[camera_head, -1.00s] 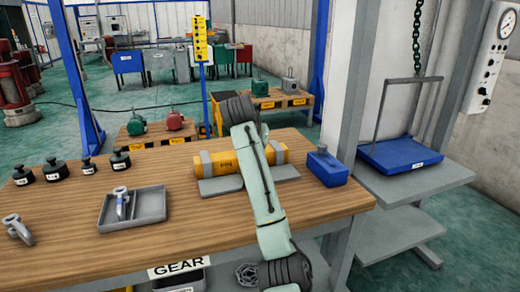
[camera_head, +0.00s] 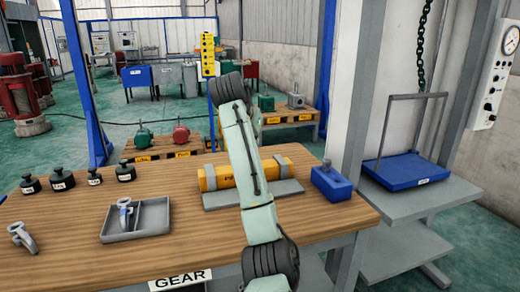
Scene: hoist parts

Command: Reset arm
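My arm, pale green with dark joint sleeves, rises from the bottom middle and crosses in front of the wooden table (camera_head: 70,240). My gripper is not visible in this view. A yellow cylinder (camera_head: 221,178) lies on a grey cradle (camera_head: 217,201) on the table, partly behind my arm. A grey tray (camera_head: 143,237) holds a metal shackle (camera_head: 125,213) in its left part. A second shackle (camera_head: 24,238) lies on the table at the left. A blue block (camera_head: 332,184) sits at the right end of the table.
Several black weights (camera_head: 62,178) stand at the table's back left. A green part (camera_head: 143,138) and a red part (camera_head: 181,135) sit on a pallet behind.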

